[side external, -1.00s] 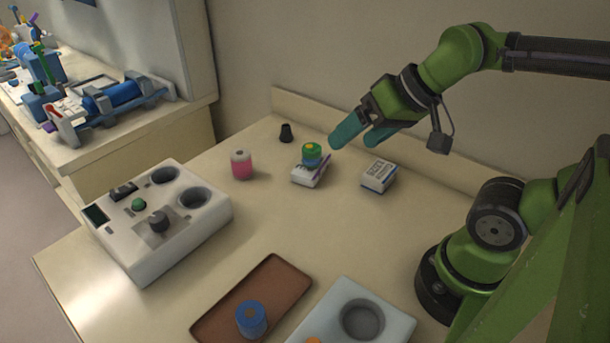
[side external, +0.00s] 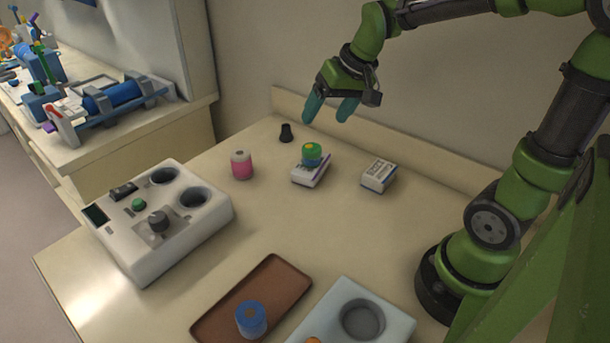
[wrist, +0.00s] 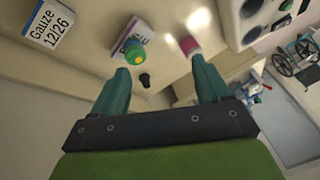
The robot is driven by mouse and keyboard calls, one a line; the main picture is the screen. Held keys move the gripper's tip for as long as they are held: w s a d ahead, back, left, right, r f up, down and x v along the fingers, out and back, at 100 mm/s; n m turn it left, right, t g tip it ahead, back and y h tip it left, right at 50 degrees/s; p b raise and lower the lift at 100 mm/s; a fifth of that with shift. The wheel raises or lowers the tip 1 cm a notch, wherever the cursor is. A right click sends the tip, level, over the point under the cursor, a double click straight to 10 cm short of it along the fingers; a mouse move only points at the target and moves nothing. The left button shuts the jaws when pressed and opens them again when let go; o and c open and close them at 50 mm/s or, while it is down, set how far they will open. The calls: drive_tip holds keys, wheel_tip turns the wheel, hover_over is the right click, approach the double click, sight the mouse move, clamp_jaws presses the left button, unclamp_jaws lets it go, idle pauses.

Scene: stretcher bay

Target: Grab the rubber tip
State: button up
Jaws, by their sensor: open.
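The rubber tip (side external: 286,132) is a small black cone with a wider foot, standing on the bench near the back wall. In the wrist view the rubber tip (wrist: 145,80) shows between my two teal fingers, nearer the left one. My gripper (side external: 325,116) is open and empty, pointing down above the back of the bench. In the side view it is up and to the right of the rubber tip, apart from it. My gripper (wrist: 160,68) also shows in the wrist view with its fingers spread.
A white device (side external: 150,250), brown tray (side external: 215,318) and pale holder (side external: 390,318) are nearer the front. The bench middle is clear.

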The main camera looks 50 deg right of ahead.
drive_tip(key=w+d+f+n+g, duration=0.1)
drive_tip(key=w+d+f, duration=0.3)
drive_tip(key=w+d, duration=0.25)
drive_tip(key=w+d+f+n, duration=0.2)
drive_tip(key=w+d+f, duration=0.1)
drive_tip(key=w+d, duration=0.4)
drive_tip(key=n, duration=0.2)
approach(287, 126)
drive_tip(key=shift+t+h, duration=0.4)
drive_tip(key=x, duration=0.6)
drive_tip(key=shift+a+f, duration=0.1)
drive_tip(key=shift+a, duration=0.2)
drive_tip(key=shift+s+x, duration=0.15)
drive_tip(key=shift+x, duration=1.15)
drive_tip(key=shift+s+x, duration=0.1)
drive_tip(key=shift+x, duration=1.2)
drive_tip(key=c, duration=1.1)
